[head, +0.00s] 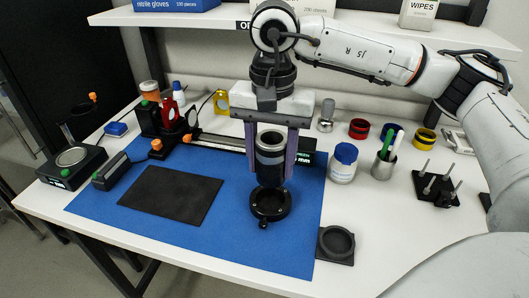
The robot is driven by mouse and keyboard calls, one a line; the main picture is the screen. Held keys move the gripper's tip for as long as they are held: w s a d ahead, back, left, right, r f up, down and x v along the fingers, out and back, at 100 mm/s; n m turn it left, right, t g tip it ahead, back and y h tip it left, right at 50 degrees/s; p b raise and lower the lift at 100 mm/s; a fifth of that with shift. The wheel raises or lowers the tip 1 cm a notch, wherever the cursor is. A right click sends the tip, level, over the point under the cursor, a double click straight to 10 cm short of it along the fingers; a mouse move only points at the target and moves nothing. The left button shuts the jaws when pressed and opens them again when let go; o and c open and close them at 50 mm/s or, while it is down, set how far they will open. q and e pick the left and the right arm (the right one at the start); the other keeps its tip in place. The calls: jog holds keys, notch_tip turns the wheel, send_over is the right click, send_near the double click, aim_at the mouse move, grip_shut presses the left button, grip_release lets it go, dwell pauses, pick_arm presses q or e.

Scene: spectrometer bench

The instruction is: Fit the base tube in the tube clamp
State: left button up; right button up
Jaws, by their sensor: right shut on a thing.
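The base tube (270,160) is an upright dark cylinder with a lighter grey rim band near its top. My right gripper (271,172) comes down from above and is shut on it, with one purple-grey finger on each side. The tube clamp (270,212) is a round black ring with a small knob at its front, standing on the blue mat directly below the tube. The tube's lower end overlaps the ring in the head view; I cannot tell whether it is inside the ring or just above it. My left gripper is not in view.
A black pad (175,195) lies on the blue mat (240,245). A square black holder (336,244) sits at the mat's right edge. A white jar (343,162) and pen cup (384,163) stand right. A black rail (225,143) runs behind the tube.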

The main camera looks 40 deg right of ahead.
jog(key=shift+s, duration=0.1)
jog(key=shift+f+b, duration=0.15)
jog(key=shift+b, duration=0.2)
notch_tip(320, 180, down, 4)
jog(key=b, duration=0.3)
jog(key=shift+r, duration=0.2)
jog(key=shift+f+b, duration=0.4)
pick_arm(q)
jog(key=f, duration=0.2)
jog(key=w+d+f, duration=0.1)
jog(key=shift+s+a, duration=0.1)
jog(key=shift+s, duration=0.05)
pick_arm(e)
jog(key=shift+f, duration=0.25)
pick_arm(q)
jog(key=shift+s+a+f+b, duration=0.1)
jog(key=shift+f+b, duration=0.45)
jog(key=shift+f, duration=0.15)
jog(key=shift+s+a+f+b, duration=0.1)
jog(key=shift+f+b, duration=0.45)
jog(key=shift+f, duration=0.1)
pick_arm(e)
jog(key=shift+f, duration=1.05)
